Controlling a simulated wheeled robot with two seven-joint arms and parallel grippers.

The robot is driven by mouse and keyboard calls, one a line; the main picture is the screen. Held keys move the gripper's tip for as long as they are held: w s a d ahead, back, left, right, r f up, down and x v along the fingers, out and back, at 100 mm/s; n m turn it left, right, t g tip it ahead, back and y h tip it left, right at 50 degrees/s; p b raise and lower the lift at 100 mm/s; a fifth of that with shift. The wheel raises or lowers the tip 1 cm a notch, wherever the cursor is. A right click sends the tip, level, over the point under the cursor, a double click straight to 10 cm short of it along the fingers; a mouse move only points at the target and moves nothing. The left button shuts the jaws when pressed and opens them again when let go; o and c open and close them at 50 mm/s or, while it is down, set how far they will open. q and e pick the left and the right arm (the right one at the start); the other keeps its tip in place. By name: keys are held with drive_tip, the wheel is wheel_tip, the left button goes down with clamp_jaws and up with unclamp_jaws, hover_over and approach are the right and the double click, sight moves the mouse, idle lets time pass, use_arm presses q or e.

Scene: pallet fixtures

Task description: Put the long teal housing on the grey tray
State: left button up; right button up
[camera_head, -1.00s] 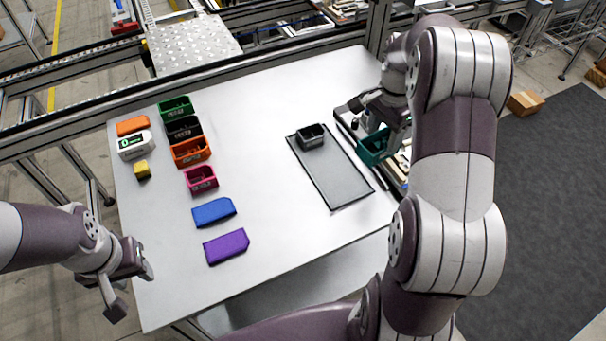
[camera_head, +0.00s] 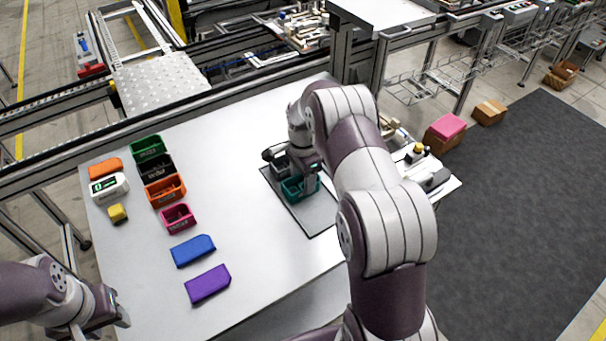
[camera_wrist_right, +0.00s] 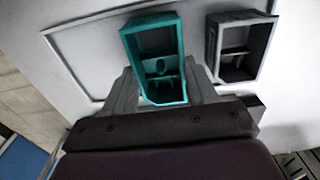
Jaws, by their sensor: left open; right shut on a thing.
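The long teal housing (camera_head: 299,191) is an open box with inner dividers; it also shows in the right wrist view (camera_wrist_right: 150,39). My right gripper (camera_head: 308,181) is shut on it, with its fingers (camera_wrist_right: 163,88) on either side. The housing is over the grey tray (camera_head: 316,219); whether it touches the tray is hard to tell. My left gripper (camera_head: 116,308) is open and empty at the table's front left.
On the left of the table (camera_head: 250,255) stand green (camera_head: 147,147), black, orange (camera_head: 166,190) and magenta (camera_head: 178,218) bins. Blue (camera_head: 193,251) and purple (camera_head: 208,285) pieces lie nearer. A fixture with small parts (camera_head: 430,172) is at the right. The table's middle is clear.

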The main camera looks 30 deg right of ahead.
drive_tip(key=shift+f, duration=0.1)
drive_tip(key=o, duration=1.1)
wheel_tip(320, 180, up, 12)
drive_tip(key=p, duration=0.3)
drive_tip(key=s+a+r+n, duration=0.1)
drive_tip(key=s+a+n, duration=0.5)
drive_tip(key=s+n, duration=0.2)
drive_tip(key=s+a+r+n+t, duration=0.1)
drive_tip(key=s+a+n, duration=0.5)
drive_tip(key=s+n, duration=0.3)
drive_tip(key=s, duration=0.4)
drive_tip(key=shift+s, duration=0.2)
